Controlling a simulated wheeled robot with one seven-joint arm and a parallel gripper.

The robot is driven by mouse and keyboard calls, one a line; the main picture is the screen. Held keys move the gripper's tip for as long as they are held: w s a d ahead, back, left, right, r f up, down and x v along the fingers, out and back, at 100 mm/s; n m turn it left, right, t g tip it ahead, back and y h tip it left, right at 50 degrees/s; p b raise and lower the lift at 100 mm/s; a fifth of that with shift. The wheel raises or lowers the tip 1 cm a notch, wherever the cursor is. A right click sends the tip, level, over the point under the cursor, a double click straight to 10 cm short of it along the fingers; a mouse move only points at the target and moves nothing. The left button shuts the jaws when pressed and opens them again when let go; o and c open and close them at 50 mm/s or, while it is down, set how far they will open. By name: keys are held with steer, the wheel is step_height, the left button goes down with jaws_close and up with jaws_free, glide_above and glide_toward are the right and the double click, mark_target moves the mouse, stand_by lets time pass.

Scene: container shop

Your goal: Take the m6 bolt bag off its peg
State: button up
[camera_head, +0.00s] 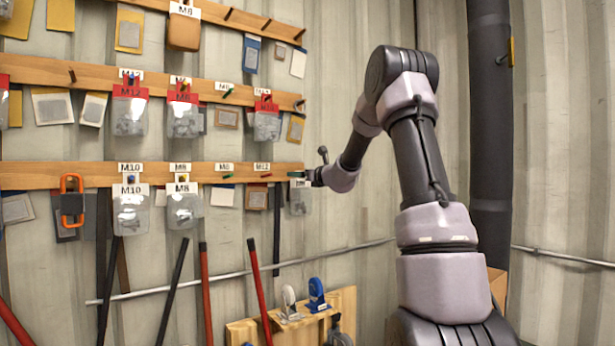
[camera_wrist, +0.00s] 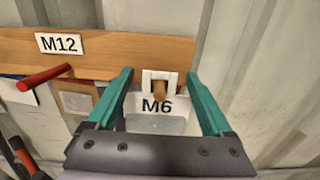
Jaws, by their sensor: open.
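The M6 bolt bag (camera_wrist: 157,106) has a white header with a slot and a clear pouch. It hangs on a wooden peg (camera_wrist: 159,89) on the bottom rail. In the head view the bag (camera_head: 300,202) hangs at the rail's right end. My gripper (camera_wrist: 158,76) is open, its two green fingers on either side of the header with gaps, not closed on it. In the head view my gripper (camera_head: 301,178) is at the rail's right end. The lower pouch is partly hidden behind my gripper body in the wrist view.
An M12 label (camera_wrist: 60,43) and a red peg (camera_wrist: 44,77) are left of the bag. M10 (camera_head: 130,207) and M8 (camera_head: 183,208) bags hang further left. Long-handled tools lean below. A dark pipe (camera_head: 488,120) stands right of my arm.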

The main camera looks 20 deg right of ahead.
steer(key=shift+w+a, duration=0.1)
steer(key=shift+w, duration=0.15)
steer(key=c, duration=1.3)
steer(key=shift+r, duration=0.3)
jaws_close()
steer(key=v, duration=0.4)
steer(key=shift+s+r, duration=0.3)
steer(key=shift+s, duration=0.1)
